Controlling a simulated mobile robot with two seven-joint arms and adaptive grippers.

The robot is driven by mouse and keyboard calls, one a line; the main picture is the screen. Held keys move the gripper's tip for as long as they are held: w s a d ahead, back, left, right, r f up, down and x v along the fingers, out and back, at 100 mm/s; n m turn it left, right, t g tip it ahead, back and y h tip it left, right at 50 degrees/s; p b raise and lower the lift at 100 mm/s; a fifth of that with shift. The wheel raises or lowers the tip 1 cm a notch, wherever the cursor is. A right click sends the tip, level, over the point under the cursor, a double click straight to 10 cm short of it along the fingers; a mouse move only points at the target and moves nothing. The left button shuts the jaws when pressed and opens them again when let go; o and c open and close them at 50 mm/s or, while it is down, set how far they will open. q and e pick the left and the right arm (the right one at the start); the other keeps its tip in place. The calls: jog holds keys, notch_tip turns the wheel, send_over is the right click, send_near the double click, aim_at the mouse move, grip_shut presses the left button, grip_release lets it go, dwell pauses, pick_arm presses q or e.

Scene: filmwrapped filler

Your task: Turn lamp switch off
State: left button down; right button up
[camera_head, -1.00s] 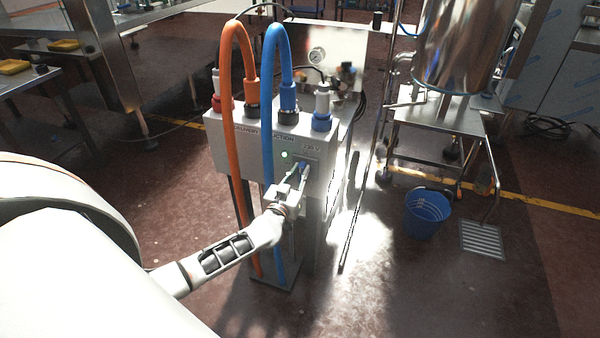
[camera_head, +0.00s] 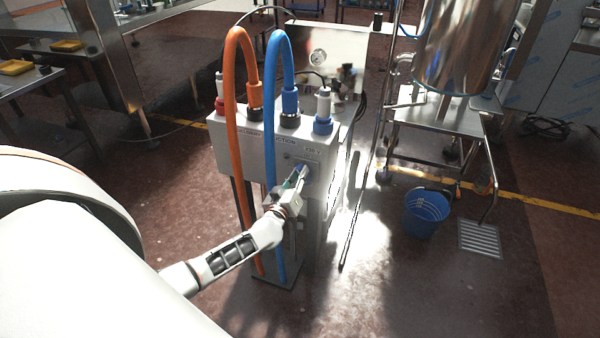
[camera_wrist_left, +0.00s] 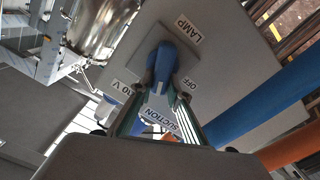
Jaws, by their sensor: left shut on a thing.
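The lamp switch is a blue knob (camera_wrist_left: 168,60) on a square grey plate on the control box. In the left wrist view, labels around it read LAMP, OFF and SUCTION. The knob's long grip runs down the picture towards SUCTION, with OFF to its right. My left gripper (camera_wrist_left: 162,88) has its two fingers on either side of the knob's lower end, shut on it. In the head view the left gripper (camera_head: 298,178) reaches the box's front face, and its fingers partly cover the blue knob (camera_head: 303,169). My right gripper is not in view.
The control box (camera_head: 245,150) carries an orange hose (camera_head: 230,130) and a blue hose (camera_head: 269,130), which hang in front, close to my left wrist. A blue bucket (camera_head: 426,214) and a steel tank (camera_head: 457,50) stand to the right.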

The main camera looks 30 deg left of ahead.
pick_arm(q)
jog(key=shift+s+a+f+n+b, duration=0.15)
jog(key=shift+f+n+b, duration=0.2)
jog(key=shift+n, duration=1.7)
jog(key=shift+w+a+f+n+b, duration=0.1)
jog(key=shift+a+f+n+b, duration=0.2)
jog(key=shift+n, duration=1.8)
jog(key=shift+s+a+f+n+b, duration=0.15)
jog(key=shift+n+b, duration=0.25)
jog(key=shift+n, duration=1.65)
jog(key=shift+d, duration=0.1)
jog(key=c, duration=1.9)
grip_release()
jog(key=v, duration=1.2)
